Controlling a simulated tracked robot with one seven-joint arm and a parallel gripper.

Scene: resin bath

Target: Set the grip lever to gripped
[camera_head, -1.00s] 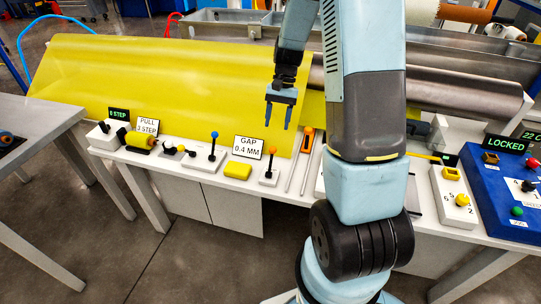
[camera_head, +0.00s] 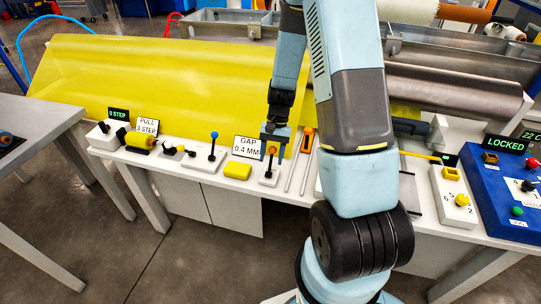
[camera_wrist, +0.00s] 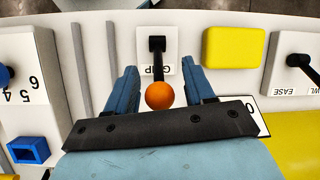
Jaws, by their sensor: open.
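The grip lever (camera_wrist: 159,96) has an orange ball on a black stem, rising from a small white plate whose partly covered lettering looks like GRIP. In the head view the lever (camera_head: 271,151) stands at the table's front, just right of a yellow block. My gripper (camera_wrist: 162,88) is open, with one blue finger on each side of the orange ball. A gap shows between the ball and each finger in the wrist view. In the head view my gripper (camera_head: 274,133) is over the lever and hides part of it.
The yellow block (camera_head: 237,171) and a blue-knobbed lever (camera_head: 213,147) stand to the left. The GAP 0.4 MM sign (camera_head: 248,148) is close behind. Thin rods (camera_head: 307,160) lie to the right. A blue panel reading LOCKED (camera_head: 500,185) is at the far right. A yellow sheet (camera_head: 150,85) slopes behind.

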